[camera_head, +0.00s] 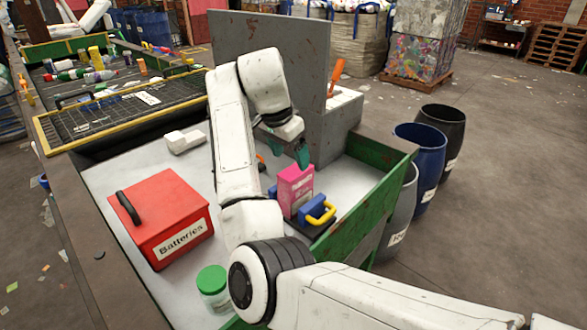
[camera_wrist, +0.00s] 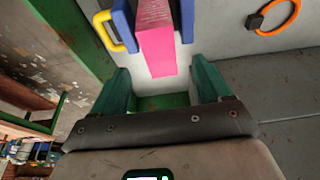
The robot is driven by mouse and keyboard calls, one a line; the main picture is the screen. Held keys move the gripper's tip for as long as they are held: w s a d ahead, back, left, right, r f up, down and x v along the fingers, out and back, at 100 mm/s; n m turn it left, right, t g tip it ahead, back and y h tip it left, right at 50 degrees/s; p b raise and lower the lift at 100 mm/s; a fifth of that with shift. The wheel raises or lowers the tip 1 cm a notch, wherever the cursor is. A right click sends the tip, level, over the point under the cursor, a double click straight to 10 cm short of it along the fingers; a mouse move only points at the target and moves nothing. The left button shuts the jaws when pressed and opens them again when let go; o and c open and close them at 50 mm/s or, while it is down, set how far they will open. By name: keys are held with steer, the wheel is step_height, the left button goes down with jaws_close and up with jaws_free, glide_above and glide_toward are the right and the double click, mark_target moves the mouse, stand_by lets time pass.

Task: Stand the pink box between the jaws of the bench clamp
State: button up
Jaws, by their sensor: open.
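The pink box (camera_head: 295,186) stands upright at the right of the white bench. The bench clamp (camera_head: 314,211) has blue jaws and a yellow handle, and stands around the lower part of the box. In the wrist view the pink box (camera_wrist: 157,45) sits between the clamp's two blue jaws (camera_wrist: 123,26). I cannot tell whether both jaws touch it. My gripper (camera_wrist: 163,78) has green fingers spread apart, with nothing between them.
A red batteries box (camera_head: 165,215) stands at left, with a green-lidded jar (camera_head: 212,285) in front. A grey upright panel (camera_head: 305,60) rises behind my arm. A green side wall (camera_head: 365,210) edges the bench at right. An orange ring (camera_wrist: 273,17) shows in the wrist view.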

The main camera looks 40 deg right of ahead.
steer(key=shift+v, duration=1.1)
